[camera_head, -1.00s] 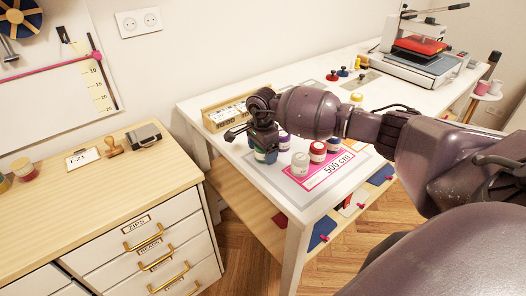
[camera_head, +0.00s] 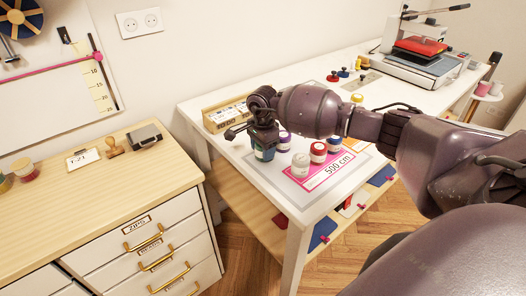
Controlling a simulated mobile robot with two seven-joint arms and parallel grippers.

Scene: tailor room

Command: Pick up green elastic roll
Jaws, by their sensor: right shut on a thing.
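My right gripper (camera_head: 263,139) reaches over the left end of the white table and points down. It is shut on the green elastic roll (camera_head: 263,154), a small dark green and bluish cylinder directly under the fingers. The fingers hide the top of the roll. I cannot tell whether its base touches the table. My left gripper is not in view.
Close to the right stand a white roll (camera_head: 300,166), a red-topped roll (camera_head: 318,152), a purple-topped roll (camera_head: 284,141) and a blue roll (camera_head: 334,146). A pink "500 cm" card (camera_head: 338,168) lies there. A wooden box (camera_head: 216,120) stands behind the gripper.

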